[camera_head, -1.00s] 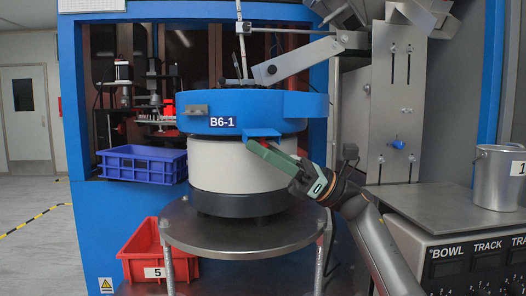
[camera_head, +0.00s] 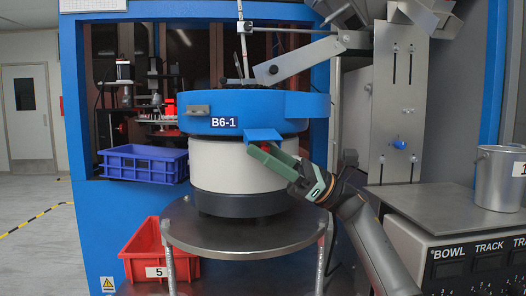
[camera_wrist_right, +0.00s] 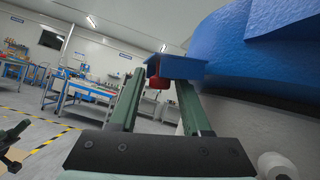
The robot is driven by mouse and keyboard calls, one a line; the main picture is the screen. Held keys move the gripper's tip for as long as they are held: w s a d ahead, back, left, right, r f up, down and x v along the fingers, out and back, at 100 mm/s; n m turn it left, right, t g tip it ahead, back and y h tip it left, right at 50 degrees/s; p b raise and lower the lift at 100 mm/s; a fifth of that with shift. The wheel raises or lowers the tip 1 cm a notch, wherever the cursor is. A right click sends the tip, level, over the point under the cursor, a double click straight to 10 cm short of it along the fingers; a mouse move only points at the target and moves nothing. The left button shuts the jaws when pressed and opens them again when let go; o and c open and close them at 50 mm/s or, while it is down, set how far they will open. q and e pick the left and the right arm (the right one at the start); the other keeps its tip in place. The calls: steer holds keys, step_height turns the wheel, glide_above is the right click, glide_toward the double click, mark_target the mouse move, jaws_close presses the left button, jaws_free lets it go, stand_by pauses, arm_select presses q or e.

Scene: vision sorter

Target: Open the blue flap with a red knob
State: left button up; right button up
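The blue flap (camera_head: 263,134) juts from the lower rim of the round blue bowl feeder (camera_head: 240,110) marked B6-1. It also shows in the right wrist view (camera_wrist_right: 177,67), with the red knob (camera_wrist_right: 160,84) hanging under it. My right gripper (camera_head: 262,150), with green fingers, reaches up to the flap from the lower right. In the wrist view my right gripper (camera_wrist_right: 162,84) is open, one finger on each side of the knob. Whether the fingers touch it I cannot tell. At the wrist view's left edge, a dark and green part looks like my left gripper (camera_wrist_right: 12,135); it is cut off.
The feeder stands on a round metal table (camera_head: 240,235). A blue bin (camera_head: 142,165) and a red bin (camera_head: 145,250) marked 5 are at left. A control box (camera_head: 470,258) and a metal bucket (camera_head: 498,180) are at right.

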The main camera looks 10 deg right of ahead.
steer(key=shift+o, duration=0.6)
steer(key=shift+s+m, duration=0.1)
steer(key=shift+m, duration=0.2)
